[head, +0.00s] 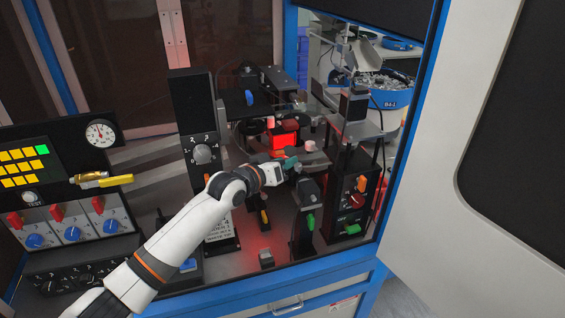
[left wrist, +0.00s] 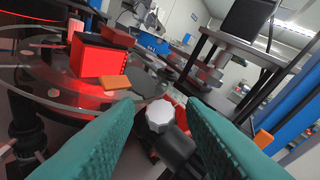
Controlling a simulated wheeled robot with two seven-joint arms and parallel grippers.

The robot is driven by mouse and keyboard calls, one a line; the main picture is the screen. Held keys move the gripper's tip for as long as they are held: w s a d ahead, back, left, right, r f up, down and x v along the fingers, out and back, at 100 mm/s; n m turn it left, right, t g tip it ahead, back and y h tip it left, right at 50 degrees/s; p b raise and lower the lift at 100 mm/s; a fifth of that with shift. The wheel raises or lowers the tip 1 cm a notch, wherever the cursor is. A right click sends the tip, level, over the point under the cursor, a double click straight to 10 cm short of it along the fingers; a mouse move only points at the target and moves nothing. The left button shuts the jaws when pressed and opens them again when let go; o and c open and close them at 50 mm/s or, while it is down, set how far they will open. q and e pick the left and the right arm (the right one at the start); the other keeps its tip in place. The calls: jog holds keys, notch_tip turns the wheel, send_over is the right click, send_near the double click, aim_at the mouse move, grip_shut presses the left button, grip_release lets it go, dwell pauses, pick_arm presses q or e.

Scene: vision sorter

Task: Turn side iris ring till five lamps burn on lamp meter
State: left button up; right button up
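My left gripper (head: 288,164) is over the machine bed, in front of the glass disc, close to a dark camera-like unit (head: 309,190) on a stand. In the left wrist view its two teal fingers (left wrist: 162,128) are apart. A pale many-sided knob or ring (left wrist: 160,115) on a dark cylinder (left wrist: 175,145) shows between and beyond them; I cannot tell whether they touch it. I cannot be sure that this is the side iris ring. I cannot single out the lamp meter for certain; a panel at the left has yellow squares and one green square (head: 42,149). My right gripper is not in view.
The glass disc (left wrist: 50,95) carries parts beside a red-lit block (left wrist: 98,58). A black control box (head: 352,195) stands at right. A tall black column with a dial (head: 202,154) stands left of the disc. A blue feeder bowl (head: 390,98) is at back right.

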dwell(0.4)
pick_arm(q)
jog(key=s+a+f+n+t+h+b, duration=0.1)
jog(key=s+a+t+h+b, duration=0.1)
jog(key=s+a+b, duration=0.65)
jog(key=s+f+g+y, duration=0.1)
jog(key=s+f+y, duration=0.1)
jog(key=s+f, duration=0.3)
jog(key=s+a+f+g+y, duration=0.1)
jog(key=s+f+g+y, duration=0.1)
jog(key=s+f, duration=0.3)
jog(key=s+a+f+g+y, duration=0.1)
jog(key=s+f+y, duration=0.1)
jog(key=s+f, duration=0.3)
jog(key=shift+s+a+f+g+p, duration=0.1)
jog(key=shift+s+f+g+p, duration=0.1)
jog(key=shift+f, duration=0.65)
jog(key=shift+s+a+f+g+p, duration=0.1)
jog(key=shift+s+f+p, duration=0.1)
jog(key=shift+f, duration=0.65)
